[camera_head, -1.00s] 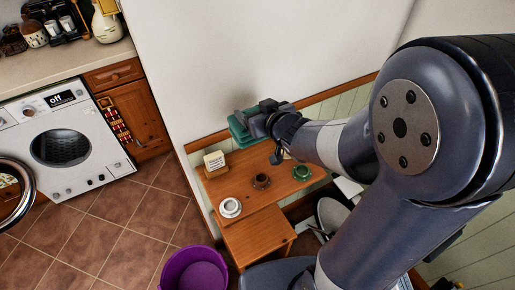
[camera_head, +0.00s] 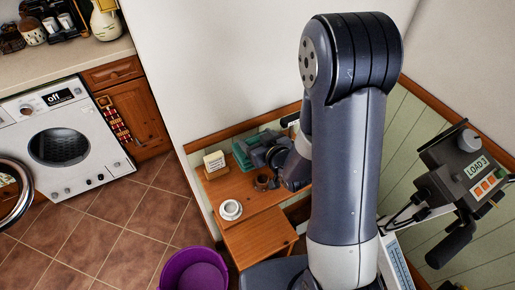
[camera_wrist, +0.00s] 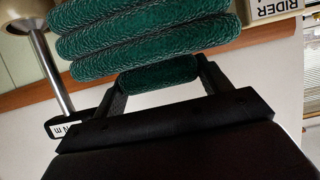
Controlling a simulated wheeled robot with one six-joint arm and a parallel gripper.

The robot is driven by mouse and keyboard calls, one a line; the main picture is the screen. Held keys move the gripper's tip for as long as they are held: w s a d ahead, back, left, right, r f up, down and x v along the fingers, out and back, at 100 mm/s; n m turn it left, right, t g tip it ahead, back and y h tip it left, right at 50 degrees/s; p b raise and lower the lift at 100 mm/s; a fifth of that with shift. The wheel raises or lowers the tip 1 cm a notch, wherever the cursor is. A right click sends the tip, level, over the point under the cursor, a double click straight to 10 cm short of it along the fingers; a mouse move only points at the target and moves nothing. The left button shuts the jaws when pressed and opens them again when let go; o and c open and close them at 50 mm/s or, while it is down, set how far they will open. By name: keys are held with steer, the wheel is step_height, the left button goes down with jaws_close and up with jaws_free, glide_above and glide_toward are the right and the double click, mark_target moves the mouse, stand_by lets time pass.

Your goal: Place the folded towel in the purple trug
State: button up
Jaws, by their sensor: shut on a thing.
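The folded green towel (camera_head: 243,154) is in my gripper (camera_head: 258,153), near the wall at the back of the wooden table. In the wrist view the towel (camera_wrist: 145,38) shows as thick stacked folds, with one fold pinched between the fingers of my gripper (camera_wrist: 160,86). The purple trug (camera_head: 195,274) stands on the tiled floor at the bottom of the head view, left of and below the table. Its lower part is cut off by the frame. My gripper and the towel are well apart from it.
The wooden table (camera_head: 228,186) carries a small lettered block (camera_head: 214,162), a white cup (camera_head: 230,210) and a brown cup (camera_head: 262,182). A lower wooden surface (camera_head: 256,240) adjoins it. A washing machine (camera_head: 60,145) with its door open stands left. The tiled floor (camera_head: 130,215) between is clear.

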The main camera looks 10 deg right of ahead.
steer(key=shift+f, duration=2.2)
steer(key=shift+f, duration=0.1)
steer(key=o, duration=1.2)
steer(key=shift+f, duration=0.1)
steer(key=o, duration=0.5)
steer(key=shift+r, duration=0.2)
